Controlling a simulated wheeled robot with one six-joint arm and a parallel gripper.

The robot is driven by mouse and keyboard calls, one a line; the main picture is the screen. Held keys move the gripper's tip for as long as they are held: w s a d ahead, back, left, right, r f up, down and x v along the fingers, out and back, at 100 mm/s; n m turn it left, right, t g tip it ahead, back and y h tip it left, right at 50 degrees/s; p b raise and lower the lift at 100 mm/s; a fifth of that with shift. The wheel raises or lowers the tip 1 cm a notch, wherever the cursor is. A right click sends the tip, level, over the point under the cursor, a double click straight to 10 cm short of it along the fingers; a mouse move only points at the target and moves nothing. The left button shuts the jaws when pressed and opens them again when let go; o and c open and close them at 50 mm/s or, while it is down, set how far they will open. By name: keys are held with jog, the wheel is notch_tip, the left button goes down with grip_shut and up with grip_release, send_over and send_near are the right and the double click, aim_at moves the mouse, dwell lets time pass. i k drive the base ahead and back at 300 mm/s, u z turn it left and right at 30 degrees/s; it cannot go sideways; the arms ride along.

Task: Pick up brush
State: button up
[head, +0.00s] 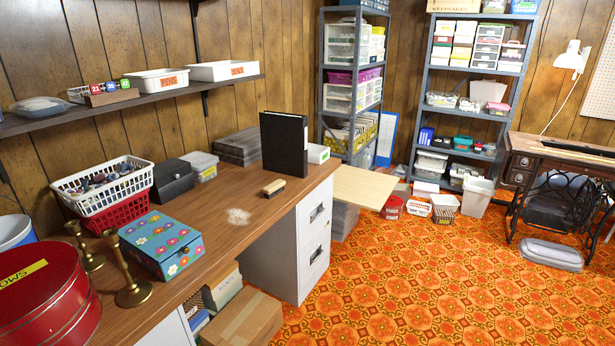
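The brush (274,188) is small, with a tan wooden back and dark bristles below. In the head view it lies on the brown wooden desk (215,215), near the desk's right end and in front of a black binder (284,143). A pale dusty patch (239,216) is on the desktop to the left of the brush and nearer to me. Nothing covers the brush. My gripper does not show in this view.
A blue flowered box (160,244), brass candlesticks (130,285), a red tin (45,298) and stacked baskets (104,188) crowd the desk's left part. A pale board (350,186) juts out at the desk's right end. The patterned floor (430,280) is largely open.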

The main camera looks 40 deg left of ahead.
aim_at(270, 191)
jog(key=u, duration=0.3)
jog(key=i, duration=1.85)
jog(key=u, duration=1.45)
jog(key=i, duration=1.35)
jog(key=u, duration=1.05)
jog(key=i, duration=0.25)
jog(key=u, duration=0.1)
